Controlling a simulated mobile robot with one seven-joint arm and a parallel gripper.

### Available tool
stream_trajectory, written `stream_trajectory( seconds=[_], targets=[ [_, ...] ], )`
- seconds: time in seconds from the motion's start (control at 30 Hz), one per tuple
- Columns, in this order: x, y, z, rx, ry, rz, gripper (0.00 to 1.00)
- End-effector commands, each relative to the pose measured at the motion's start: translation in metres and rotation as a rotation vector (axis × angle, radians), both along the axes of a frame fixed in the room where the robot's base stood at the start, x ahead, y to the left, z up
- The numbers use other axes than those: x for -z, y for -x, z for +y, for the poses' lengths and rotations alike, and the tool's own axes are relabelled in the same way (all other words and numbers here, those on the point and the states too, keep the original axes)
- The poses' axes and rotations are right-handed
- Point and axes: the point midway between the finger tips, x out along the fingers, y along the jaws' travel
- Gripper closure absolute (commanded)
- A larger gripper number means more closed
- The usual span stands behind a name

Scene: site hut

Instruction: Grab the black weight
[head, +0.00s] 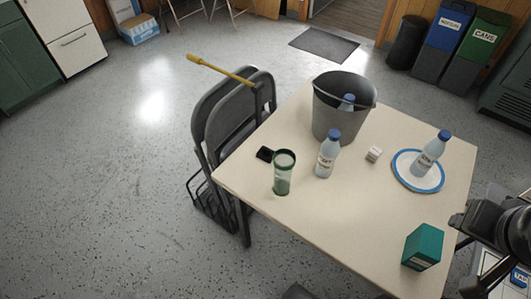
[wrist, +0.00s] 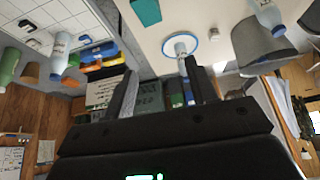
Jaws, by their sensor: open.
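A small black block (head: 265,154), which looks like the black weight, lies on the table (head: 330,225) near its left edge. It is just left of and behind a green-and-clear tumbler (head: 283,172). I cannot make it out in the wrist view. My gripper (head: 461,254) is at the right edge of the head view, beyond the table's right side and far from the block. In the wrist view its two fingers (wrist: 160,66) are spread apart with nothing held between them.
On the table stand a grey bucket (head: 331,115) with a bottle in it, a water bottle (head: 327,158), a small white block (head: 374,154), a blue-rimmed plate (head: 403,177) bearing a bottle, and a teal box (head: 423,247). Folding chairs (head: 225,120) stand against the table's left side.

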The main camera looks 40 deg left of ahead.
Motion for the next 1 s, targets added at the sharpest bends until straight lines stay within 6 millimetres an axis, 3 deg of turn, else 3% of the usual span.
stream_trajectory(
  seconds=[0.43,0.73,1.0],
  targets=[
    [0.0,0.0,0.0,0.0,0.0,0.0,0.47],
    [0.0,0.0,0.0,0.0,0.0,0.0,0.22],
    [-0.0007,-0.0015,0.001,-0.001,-0.002,0.002,0.22]
  ],
)
